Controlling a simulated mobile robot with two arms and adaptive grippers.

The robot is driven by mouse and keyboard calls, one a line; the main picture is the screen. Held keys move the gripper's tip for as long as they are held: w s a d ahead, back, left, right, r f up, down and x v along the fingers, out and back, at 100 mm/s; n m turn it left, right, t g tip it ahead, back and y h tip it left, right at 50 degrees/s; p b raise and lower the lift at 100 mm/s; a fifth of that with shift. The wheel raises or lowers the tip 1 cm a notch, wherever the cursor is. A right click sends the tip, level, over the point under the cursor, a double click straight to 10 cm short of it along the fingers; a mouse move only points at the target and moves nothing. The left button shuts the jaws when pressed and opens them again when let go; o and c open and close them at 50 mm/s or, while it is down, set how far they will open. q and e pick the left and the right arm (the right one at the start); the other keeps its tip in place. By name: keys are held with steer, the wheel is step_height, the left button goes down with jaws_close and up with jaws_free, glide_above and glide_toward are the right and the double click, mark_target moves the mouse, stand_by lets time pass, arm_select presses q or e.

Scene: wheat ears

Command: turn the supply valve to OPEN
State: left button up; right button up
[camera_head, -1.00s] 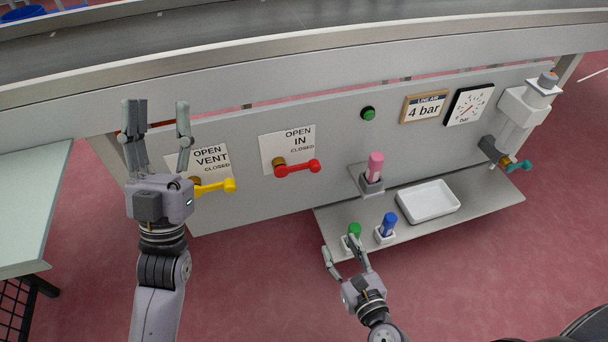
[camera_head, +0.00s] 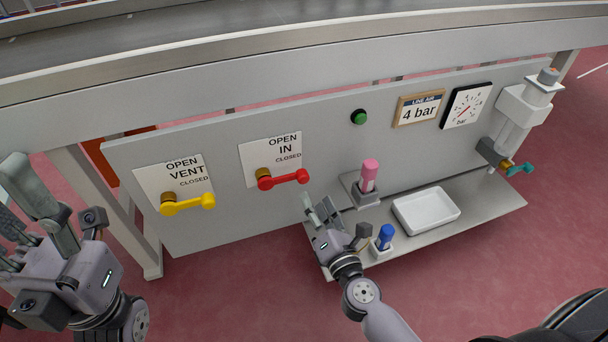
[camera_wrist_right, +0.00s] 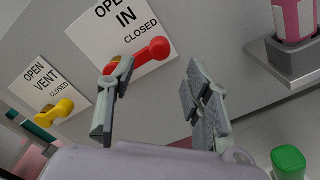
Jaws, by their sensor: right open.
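The valve marked IN has a red lever (camera_head: 285,180) on a brass stem, beside a plate (camera_head: 270,158) reading OPEN and CLOSED. The lever points right, toward CLOSED. It also shows in the right wrist view (camera_wrist_right: 152,50), where one finger partly covers its stem end. My right gripper (camera_head: 318,208) is open and empty, just below and right of the lever's knob in the head view; its fingers (camera_wrist_right: 160,95) look apart from the lever. My left gripper (camera_head: 30,215) is at the lower left, fingers spread, partly cut off by the frame.
The yellow VENT lever (camera_head: 188,205) is left of the red one. A pink bottle (camera_head: 369,176), a blue bottle (camera_head: 385,236) and a white tray (camera_head: 426,210) are on the right. A green-capped item (camera_wrist_right: 290,162) is close below my right gripper.

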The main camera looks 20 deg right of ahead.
mark_target(305, 182)
steer(key=w, duration=0.8)
steer(key=shift+w+a, duration=0.15)
steer(key=shift+w, duration=0.25)
steer(key=shift+c, duration=0.2)
steer(key=c, duration=0.6)
steer(key=shift+f, duration=0.15)
jaws_close()
steer(key=shift+s, duration=0.1)
